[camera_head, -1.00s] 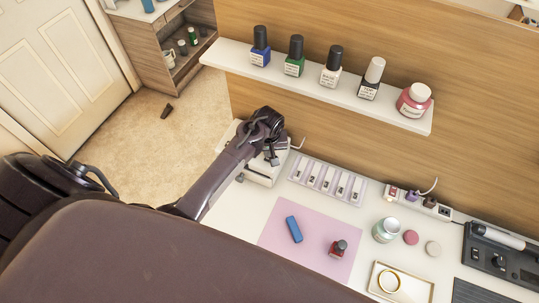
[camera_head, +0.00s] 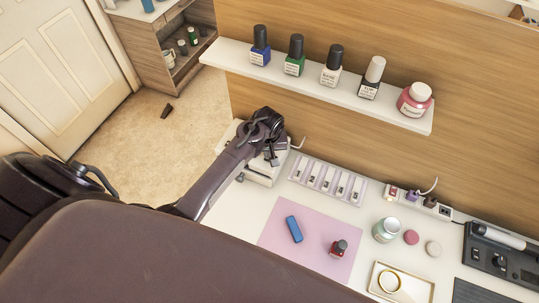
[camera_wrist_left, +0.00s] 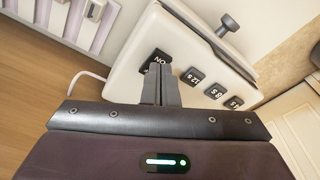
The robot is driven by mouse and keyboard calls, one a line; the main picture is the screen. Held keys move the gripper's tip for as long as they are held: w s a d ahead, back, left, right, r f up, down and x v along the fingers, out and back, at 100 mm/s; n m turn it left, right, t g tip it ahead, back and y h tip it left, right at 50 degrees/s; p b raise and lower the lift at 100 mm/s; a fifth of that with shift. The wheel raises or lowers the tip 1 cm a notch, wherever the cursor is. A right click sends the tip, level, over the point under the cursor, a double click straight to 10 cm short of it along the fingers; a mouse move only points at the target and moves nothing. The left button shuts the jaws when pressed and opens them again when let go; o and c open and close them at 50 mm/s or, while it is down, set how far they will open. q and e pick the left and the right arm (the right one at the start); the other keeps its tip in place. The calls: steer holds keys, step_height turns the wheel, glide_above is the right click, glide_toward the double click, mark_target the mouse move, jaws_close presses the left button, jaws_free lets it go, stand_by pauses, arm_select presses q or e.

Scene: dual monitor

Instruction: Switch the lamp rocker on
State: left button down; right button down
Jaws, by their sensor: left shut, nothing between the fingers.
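The white lamp (camera_head: 258,178) stands at the left end of the table. It also fills the upper middle of the left wrist view (camera_wrist_left: 133,62). Its black rocker (camera_wrist_left: 157,56), marked ON, is partly covered by my fingertips. Several black buttons with seconds markings (camera_wrist_left: 193,76) sit in a row beside it. My left gripper (camera_head: 272,158) is over the lamp. In the left wrist view my left gripper (camera_wrist_left: 163,70) is shut and empty, its tips at the rocker. I cannot tell whether they touch it. My right gripper is not in view.
A strip of numbered white switches (camera_head: 326,181) lies right of the lamp. A shelf (camera_head: 300,85) with several bottles runs above. A white cable (camera_wrist_left: 88,77) leaves the lamp.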

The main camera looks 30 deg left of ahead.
arm_select(q)
steer(key=shift+f+b, duration=0.4)
steer(key=shift+f, duration=0.25)
step_height(320, 180, up, 3)
steer(key=p, duration=0.3)
steer(key=shift+f, duration=0.15)
steer(key=shift+r, duration=2.15)
